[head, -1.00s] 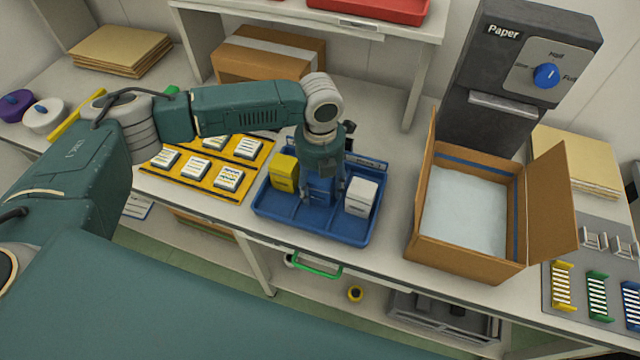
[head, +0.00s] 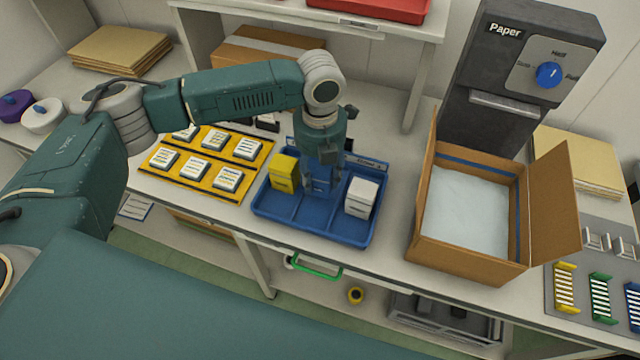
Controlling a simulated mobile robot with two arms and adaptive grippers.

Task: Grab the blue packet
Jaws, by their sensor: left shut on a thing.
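The blue packet (head: 320,183) is between the fingers of my left gripper (head: 319,178), which is shut on it. Packet and gripper are over the middle of the blue tray (head: 300,230), and the fingers hide part of the packet. It appears slightly above the tray floor. A yellow packet (head: 284,174) stands in the left part of the tray. A white packet (head: 360,198) stands in the right part. My right gripper is not in view.
An open cardboard box (head: 460,248) with pale filling stands to the right, before the dark paper dispenser (head: 490,130). A yellow tray (head: 195,186) with several small labelled boxes lies to the left. The table strip between blue tray and cardboard box is clear.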

